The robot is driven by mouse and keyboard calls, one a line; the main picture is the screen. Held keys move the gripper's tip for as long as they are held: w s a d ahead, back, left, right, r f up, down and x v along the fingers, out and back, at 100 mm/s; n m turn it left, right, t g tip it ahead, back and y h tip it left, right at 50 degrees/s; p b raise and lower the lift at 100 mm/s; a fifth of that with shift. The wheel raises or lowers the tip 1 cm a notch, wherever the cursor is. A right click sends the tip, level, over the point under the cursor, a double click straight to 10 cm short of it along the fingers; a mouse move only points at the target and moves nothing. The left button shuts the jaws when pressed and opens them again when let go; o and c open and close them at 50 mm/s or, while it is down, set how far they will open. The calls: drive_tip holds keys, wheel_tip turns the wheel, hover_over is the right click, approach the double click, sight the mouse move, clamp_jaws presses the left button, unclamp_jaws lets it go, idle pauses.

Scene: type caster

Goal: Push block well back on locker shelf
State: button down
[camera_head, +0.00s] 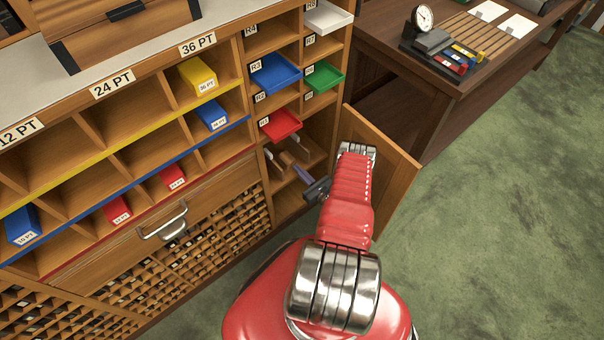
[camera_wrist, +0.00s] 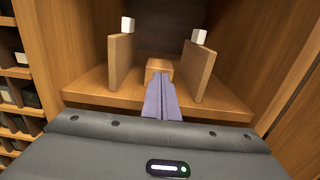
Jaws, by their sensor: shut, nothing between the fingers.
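The wooden block (camera_wrist: 159,67) sits on the locker shelf (camera_wrist: 100,88) between two upright wooden boards, in the wrist view. My gripper (camera_wrist: 161,78) has its purple fingers together, pointing into the gap, with the tips at the block's front face. They overlap the block's lower part in the picture, and I cannot tell whether they touch it. Nothing is between the fingers. In the head view my gripper (camera_head: 296,168) reaches into the open locker from the right, and the block is hard to make out there.
A left board (camera_wrist: 121,62) and a right board (camera_wrist: 197,70) flank the fingers closely, each with a white piece at its top. The open locker door (camera_head: 392,155) stands beside my arm. A red tray (camera_head: 280,124) sits above the locker.

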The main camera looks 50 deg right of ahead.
drive_tip(key=s+a, duration=0.1)
drive_tip(key=s, duration=1.1)
drive_tip(key=shift+s+a, duration=0.25)
drive_tip(key=shift+s, duration=0.1)
